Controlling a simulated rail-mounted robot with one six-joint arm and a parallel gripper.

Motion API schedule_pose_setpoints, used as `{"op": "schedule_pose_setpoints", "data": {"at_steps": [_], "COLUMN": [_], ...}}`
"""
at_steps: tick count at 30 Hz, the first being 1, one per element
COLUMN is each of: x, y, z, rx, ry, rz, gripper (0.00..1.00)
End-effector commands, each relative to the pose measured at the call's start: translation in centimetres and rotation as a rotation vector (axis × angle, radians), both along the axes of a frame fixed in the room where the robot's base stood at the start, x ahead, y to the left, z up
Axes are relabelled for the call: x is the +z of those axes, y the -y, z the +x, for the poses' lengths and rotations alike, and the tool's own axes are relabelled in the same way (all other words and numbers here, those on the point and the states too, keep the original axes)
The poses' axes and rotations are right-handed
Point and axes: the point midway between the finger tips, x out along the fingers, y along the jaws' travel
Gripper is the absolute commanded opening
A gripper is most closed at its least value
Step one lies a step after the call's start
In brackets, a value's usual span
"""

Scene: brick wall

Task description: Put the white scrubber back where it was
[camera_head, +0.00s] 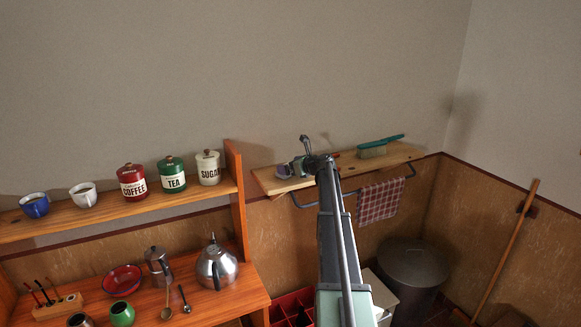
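My arm reaches up and away to the small wooden wall shelf (405,153). My gripper (298,167) is at the left part of this shelf, small and partly hidden by my own wrist, so I cannot tell whether its fingers are open or shut. A small grey, rounded thing (284,172) shows at the gripper's left, at the shelf's left end. It may be the white scrubber, but it is too small to be sure, and I cannot tell whether the gripper touches it. A green-handled brush (374,149) with pale bristles lies farther right on the shelf.
A checked cloth (380,201) hangs from the rail under the shelf. The orange rack's upright side (234,192) stands left of it, with the sugar canister (208,168) and kettle (216,267) nearby. A dark lidded bin (413,264) and a broom (507,245) are at right.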

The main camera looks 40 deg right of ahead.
Motion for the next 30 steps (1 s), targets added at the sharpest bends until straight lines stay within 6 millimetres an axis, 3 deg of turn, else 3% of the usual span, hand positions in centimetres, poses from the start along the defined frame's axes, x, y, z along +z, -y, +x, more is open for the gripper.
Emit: {"op": "schedule_pose_setpoints", "data": {"at_steps": [5,12,16,26,29,30], "x": [1.3,3.3,3.8,3.8,3.4,2.9], "y": [0.3,1.6,2.1,2.3,-0.2,-2.5], "z": [-2.2,-8.3,-10.4,-11.2,-10.9,-10.8], "rx": [-0.001,-0.001,-0.001,0.002,0.047,0.096], "ry": [0.0,0.0,0.0,-0.001,-0.016,-0.03], "rz": [0.0,0.001,0.0,-0.002,-0.055,-0.108], "gripper": [1.0,1.0,1.0,1.0,1.0,1.0]}}
